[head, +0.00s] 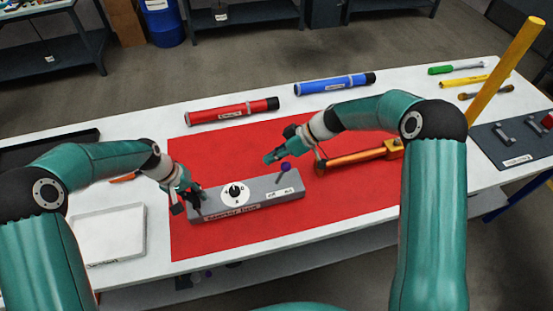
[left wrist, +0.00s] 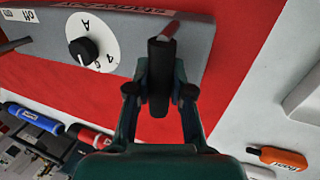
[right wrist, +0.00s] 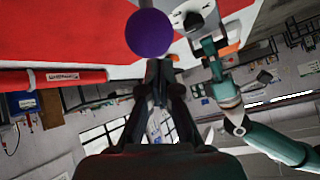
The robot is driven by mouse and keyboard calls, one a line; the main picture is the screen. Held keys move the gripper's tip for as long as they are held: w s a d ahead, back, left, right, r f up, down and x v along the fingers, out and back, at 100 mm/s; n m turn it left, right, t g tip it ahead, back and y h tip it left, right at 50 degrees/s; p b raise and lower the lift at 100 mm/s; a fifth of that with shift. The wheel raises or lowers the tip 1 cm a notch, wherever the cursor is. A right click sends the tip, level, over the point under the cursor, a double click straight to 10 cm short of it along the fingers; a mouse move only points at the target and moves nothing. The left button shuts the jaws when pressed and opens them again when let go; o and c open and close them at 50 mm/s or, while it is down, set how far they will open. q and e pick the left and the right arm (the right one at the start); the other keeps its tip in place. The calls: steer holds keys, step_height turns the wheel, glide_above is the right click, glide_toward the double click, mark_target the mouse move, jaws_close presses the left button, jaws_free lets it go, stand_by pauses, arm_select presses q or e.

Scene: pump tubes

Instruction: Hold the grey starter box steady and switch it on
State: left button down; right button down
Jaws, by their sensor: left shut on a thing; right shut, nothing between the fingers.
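The grey starter box (head: 262,192) lies on the red mat (head: 330,222). Its round white dial plate carries a black knob (head: 235,191), also seen in the left wrist view (left wrist: 84,50). A lever topped by a purple ball (head: 286,167) stands near the box's right end. My left gripper (head: 188,204) is shut on the left end of the box; its fingertips show there in the left wrist view (left wrist: 163,48). My right gripper (head: 271,158) is shut and empty, just beside the purple ball. In the right wrist view, the ball (right wrist: 149,33) is just beyond the fingertips; contact is unclear.
A red tube (head: 231,111) and a blue tube (head: 335,84) lie at the back of the white table. An orange pump-like tool (head: 352,157) lies right of the box. A white tray (head: 108,235) is at left, and a yellow post (head: 507,66) rises at right.

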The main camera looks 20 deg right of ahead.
steer(key=w+a+r+v, duration=0.1)
steer(key=v, duration=0.8)
steer(key=shift+d+r, duration=0.2)
steer(key=shift+r, duration=0.05)
steer(key=shift+f, duration=0.1)
